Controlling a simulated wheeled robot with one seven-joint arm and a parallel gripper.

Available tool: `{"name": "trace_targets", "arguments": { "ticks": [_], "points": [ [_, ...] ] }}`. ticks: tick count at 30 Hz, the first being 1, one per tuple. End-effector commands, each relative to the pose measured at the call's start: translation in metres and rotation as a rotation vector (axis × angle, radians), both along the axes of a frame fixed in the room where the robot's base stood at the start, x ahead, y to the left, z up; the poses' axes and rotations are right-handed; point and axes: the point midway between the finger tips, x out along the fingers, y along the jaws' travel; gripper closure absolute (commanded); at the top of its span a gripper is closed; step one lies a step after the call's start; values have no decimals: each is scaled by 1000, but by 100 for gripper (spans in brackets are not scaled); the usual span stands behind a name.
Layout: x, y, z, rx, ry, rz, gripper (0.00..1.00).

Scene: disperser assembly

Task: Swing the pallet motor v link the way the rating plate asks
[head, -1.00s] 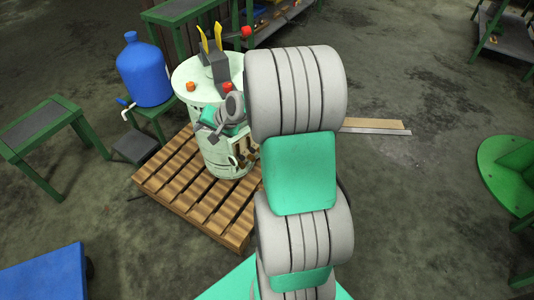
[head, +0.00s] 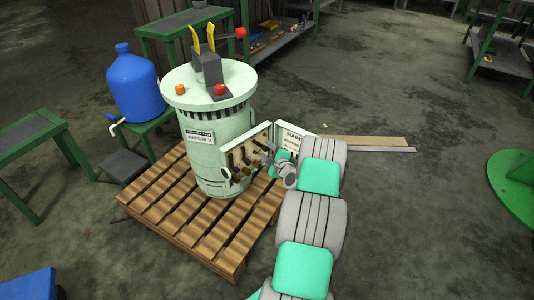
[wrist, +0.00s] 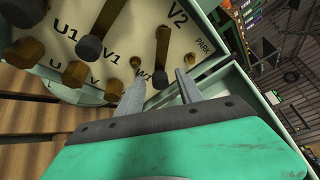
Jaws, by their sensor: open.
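The pallet motor (head: 210,150) is a pale green upright drum on a wooden pallet (head: 190,220). A small black-and-white plate (head: 199,136) on its side is too small to read. Its open terminal box (head: 243,160) holds a cream board (wrist: 125,30) marked U1, V1, V2 and PARK in the wrist view. Brass posts and dark bars stand on it. A long brown bar (wrist: 162,45) lies below the V2 mark; I cannot tell whether it is the V link. My gripper (wrist: 161,88) is open and empty, its fingertips close to the board's lower edge.
The box's open lid (head: 296,138) with printed text stands beside my gripper. A blue water jug (head: 135,85) on a green stand is left of the motor. Planks (head: 360,142) lie on the floor behind my arm. Open floor lies to the right.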

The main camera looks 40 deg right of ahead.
Motion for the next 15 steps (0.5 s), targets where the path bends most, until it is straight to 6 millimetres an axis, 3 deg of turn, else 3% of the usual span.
{"name": "trace_targets", "arguments": {
  "ticks": [7, 15],
  "points": [
    [2, 0, 0, 0, 1, 1, 57],
    [2, 0, 0, -1, 1, 1, 78]
  ]
}}
